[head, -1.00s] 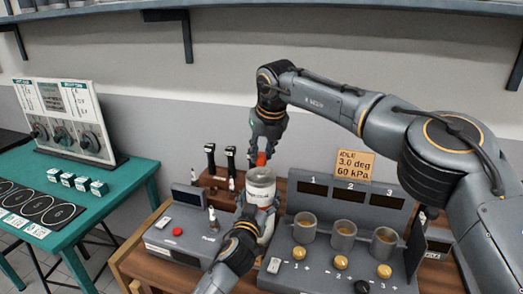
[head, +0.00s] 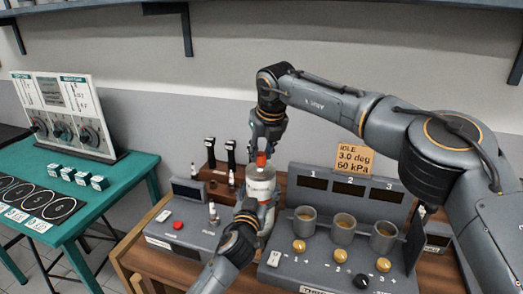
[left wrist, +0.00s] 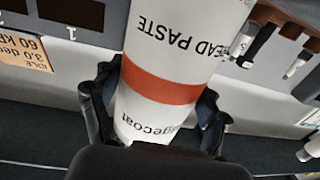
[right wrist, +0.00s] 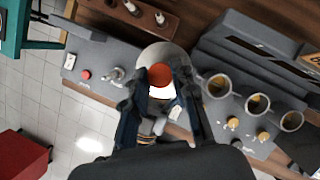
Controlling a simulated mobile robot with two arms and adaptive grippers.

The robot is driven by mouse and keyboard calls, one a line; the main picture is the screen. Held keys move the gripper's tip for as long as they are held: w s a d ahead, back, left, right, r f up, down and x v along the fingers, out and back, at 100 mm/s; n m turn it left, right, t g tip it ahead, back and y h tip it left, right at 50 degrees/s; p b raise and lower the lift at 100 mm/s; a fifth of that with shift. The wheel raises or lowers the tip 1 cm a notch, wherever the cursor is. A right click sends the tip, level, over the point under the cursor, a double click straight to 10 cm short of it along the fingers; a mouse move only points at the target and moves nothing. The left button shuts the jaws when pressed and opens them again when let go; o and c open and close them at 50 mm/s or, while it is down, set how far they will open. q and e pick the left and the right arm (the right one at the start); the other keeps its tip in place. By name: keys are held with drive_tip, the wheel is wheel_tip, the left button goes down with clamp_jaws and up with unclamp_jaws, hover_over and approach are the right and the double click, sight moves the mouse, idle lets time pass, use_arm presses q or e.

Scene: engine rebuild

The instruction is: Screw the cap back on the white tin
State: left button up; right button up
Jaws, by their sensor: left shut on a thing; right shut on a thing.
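The white tin (head: 261,190) stands upright above the bench in the head view. Its label and red band (left wrist: 160,82) fill the left wrist view. My left gripper (head: 245,219) is shut around its lower body, with a finger on each side (left wrist: 158,105). The red cap (head: 261,160) is at the tin's top in the head view and also shows in the right wrist view (right wrist: 159,76). My right gripper (head: 264,146) is shut on the cap from above. The fingers partly hide the cap, and I cannot tell whether its thread is engaged.
A grey console with several metal cups (head: 343,228) and brass knobs is to the right. A grey box with a red button (head: 177,224) is to the left. Black-handled tools (head: 231,158) stand in a wooden rack behind. A teal table (head: 110,190) is further left.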

drive_tip(key=shift+f, duration=0.6)
use_arm(q)
clamp_jaws()
use_arm(e)
drive_tip(key=m, duration=0.2)
drive_tip(key=m+h, duration=0.2)
drive_tip(key=m, duration=0.1)
drive_tip(key=shift+a+m, duration=0.25)
drive_tip(key=shift+m, duration=0.05)
drive_tip(key=m+h, duration=0.1)
drive_tip(key=m, duration=0.1)
drive_tip(key=shift+w+m, duration=0.15)
drive_tip(key=shift+m, duration=0.25)
drive_tip(key=shift+m+h, duration=0.4)
drive_tip(key=shift+m, duration=0.3)
drive_tip(key=o, duration=1.3)
drive_tip(key=shift+r, duration=0.1)
drive_tip(key=v, duration=1.1)
drive_tip(key=shift+r, duration=0.35)
